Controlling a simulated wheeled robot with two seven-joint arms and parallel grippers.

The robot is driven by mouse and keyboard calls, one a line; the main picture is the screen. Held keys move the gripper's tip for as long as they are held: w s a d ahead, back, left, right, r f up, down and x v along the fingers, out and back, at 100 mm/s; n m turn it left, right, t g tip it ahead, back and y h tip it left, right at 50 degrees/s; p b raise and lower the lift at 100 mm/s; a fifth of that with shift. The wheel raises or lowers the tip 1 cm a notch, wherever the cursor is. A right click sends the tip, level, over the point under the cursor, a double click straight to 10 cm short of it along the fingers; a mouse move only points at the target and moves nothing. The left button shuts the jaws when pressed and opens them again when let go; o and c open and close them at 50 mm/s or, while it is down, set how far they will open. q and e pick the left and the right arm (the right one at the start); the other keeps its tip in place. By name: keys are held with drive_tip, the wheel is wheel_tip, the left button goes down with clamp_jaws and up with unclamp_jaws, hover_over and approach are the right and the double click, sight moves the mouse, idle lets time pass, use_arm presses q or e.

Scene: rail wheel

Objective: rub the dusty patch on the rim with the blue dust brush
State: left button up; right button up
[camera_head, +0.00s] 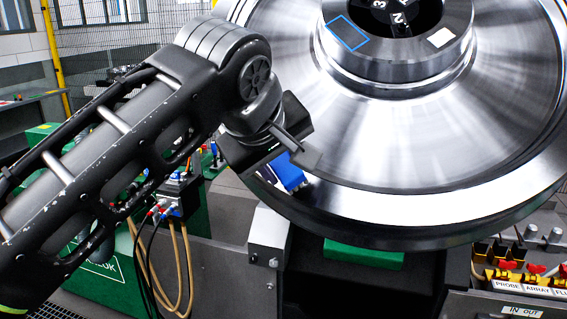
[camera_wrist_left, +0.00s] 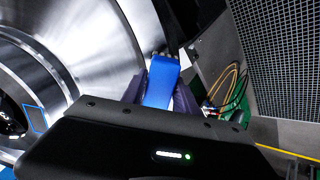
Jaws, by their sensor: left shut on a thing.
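The large steel rail wheel (camera_head: 400,140) fills the right of the head view, with its bright rim (camera_head: 440,208) curving along the bottom. My left gripper (camera_head: 292,160) is at the wheel's lower left edge, shut on the blue dust brush (camera_head: 287,173). In the left wrist view the blue brush (camera_wrist_left: 161,82) stands between the two fingers, its dark end at the wheel's outer edge. I cannot tell whether it touches the rim. My right gripper is not in view.
A grey block (camera_head: 268,236) and green support (camera_head: 362,254) sit below the wheel. A tray of labelled tools (camera_head: 515,275) is at lower right. Hoses (camera_head: 165,265) hang at the left beside a green machine (camera_head: 100,275). The hub carries a blue outlined square (camera_head: 348,33) and a white square (camera_head: 441,37).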

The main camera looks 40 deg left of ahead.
use_arm(q)
drive_tip(key=shift+p+v, duration=0.4)
drive_tip(key=shift+v, duration=1)
